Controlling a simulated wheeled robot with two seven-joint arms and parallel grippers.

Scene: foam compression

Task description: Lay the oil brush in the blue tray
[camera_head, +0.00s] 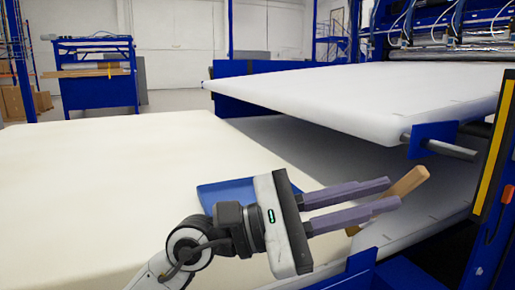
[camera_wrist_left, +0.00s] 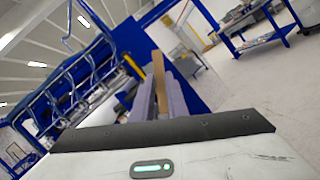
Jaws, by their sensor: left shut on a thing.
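My left gripper (camera_head: 393,193) reaches in from the lower left, its two purple-grey fingers pointing right. It is shut on the oil brush (camera_head: 412,180), of which a light wooden part sticks out past the fingertips and slants up to the right. A small piece of it also shows below the fingers. In the left wrist view the wooden part (camera_wrist_left: 158,72) stands up between the fingers. The blue tray (camera_head: 222,191) lies behind the gripper on the cream foam, partly hidden by the gripper body. My right gripper is out of view.
The cream foam slab (camera_head: 110,180) fills the left. A white upper slab (camera_head: 370,95) juts out above the gripper's level, with a metal bar and blue bracket (camera_head: 430,138) at its near edge. A blue machine post with a yellow stripe (camera_head: 492,150) stands at right.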

